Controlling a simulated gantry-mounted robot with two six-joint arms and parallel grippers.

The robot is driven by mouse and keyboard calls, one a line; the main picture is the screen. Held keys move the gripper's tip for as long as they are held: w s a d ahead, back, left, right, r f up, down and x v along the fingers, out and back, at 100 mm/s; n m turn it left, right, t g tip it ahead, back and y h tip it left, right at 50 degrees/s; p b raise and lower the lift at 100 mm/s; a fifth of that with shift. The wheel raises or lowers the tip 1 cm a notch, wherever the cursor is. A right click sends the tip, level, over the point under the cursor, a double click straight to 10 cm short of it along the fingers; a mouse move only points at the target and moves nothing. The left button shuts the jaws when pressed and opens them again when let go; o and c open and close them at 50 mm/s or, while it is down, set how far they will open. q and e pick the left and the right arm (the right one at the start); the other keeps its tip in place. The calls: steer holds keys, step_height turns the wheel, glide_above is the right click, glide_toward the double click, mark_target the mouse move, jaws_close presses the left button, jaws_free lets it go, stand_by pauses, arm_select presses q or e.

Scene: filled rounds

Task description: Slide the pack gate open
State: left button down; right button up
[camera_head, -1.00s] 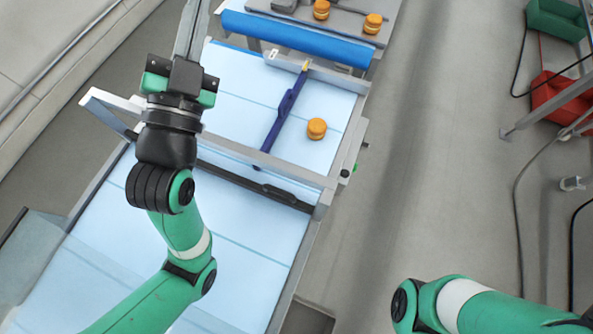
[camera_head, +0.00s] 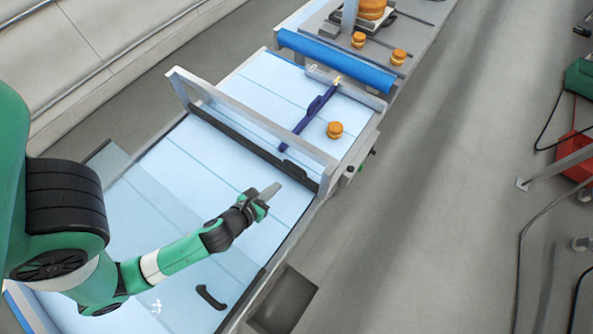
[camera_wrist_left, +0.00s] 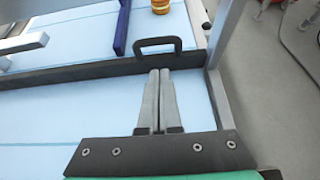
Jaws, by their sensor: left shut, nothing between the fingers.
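The low black bar across the pale blue belt, apparently the pack gate (camera_head: 240,140), stands under a grey frame. My left gripper (camera_head: 274,188) is shut and empty above the belt, on the near side of the bar. In the left wrist view its fingertips (camera_wrist_left: 159,71) point at the bar just below the handle; whether they touch it I cannot tell. The bar spans the belt. My right gripper is out of view.
Beyond the bar, a dark blue arm (camera_head: 308,122) lies across the belt (camera_head: 262,85) beside an orange-brown round (camera_head: 335,130). More rounds (camera_head: 398,57) sit past the blue roller (camera_head: 335,62). A loose-looking black handle (camera_head: 211,297) shows at the near end.

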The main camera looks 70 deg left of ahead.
arm_select(q)
steer(key=b+x, duration=0.1)
steer(key=x, duration=0.9)
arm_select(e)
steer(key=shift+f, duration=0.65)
